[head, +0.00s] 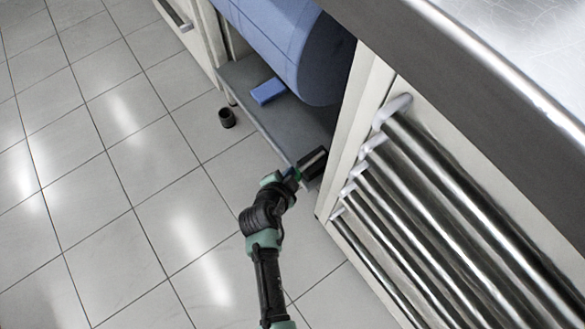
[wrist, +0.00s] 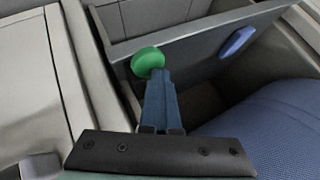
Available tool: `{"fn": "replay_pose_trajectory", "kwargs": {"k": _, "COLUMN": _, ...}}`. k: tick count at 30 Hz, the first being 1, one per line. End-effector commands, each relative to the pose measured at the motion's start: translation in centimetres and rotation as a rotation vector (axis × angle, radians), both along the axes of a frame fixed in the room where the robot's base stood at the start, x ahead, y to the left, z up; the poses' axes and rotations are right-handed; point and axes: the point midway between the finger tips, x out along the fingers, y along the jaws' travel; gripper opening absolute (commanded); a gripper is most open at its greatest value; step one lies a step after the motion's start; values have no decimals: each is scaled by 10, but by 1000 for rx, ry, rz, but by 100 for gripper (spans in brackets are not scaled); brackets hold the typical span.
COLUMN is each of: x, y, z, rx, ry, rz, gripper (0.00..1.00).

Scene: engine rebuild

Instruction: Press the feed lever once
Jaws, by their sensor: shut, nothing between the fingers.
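A green rounded knob (wrist: 148,61), which looks like the end of the feed lever, shows in the wrist view in front of a grey panel. My gripper (wrist: 156,76) is shut and empty, its blue fingers together with their tips at the knob's lower edge. I cannot tell whether they touch it. In the head view my gripper (head: 312,163) is at the near end of the grey shelf, and the knob is not visible there. A large blue roll (head: 285,40) lies above the shelf; it also shows at the lower right in the wrist view (wrist: 275,130).
A blue block (head: 268,91) lies on the grey shelf (head: 245,76). Chrome rails (head: 440,190) on a pale cabinet front and a steel counter edge (head: 500,70) are close on the right. The floor at left is clear.

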Motion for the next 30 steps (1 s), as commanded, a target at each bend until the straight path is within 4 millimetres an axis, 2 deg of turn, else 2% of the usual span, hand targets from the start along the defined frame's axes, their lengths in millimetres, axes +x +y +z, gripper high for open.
{"fn": "replay_pose_trajectory", "kwargs": {"k": 12, "x": 0, "y": -1, "z": 28, "rx": -1, "ry": 1, "rz": -2, "gripper": 0}}
{"fn": "replay_pose_trajectory", "kwargs": {"k": 25, "x": 0, "y": -1, "z": 31, "rx": -2, "ry": 0, "rz": -2, "gripper": 0}}
{"fn": "replay_pose_trajectory", "kwargs": {"k": 30, "x": 0, "y": -1, "z": 43, "rx": -2, "ry": -2, "rz": -2, "gripper": 0}}
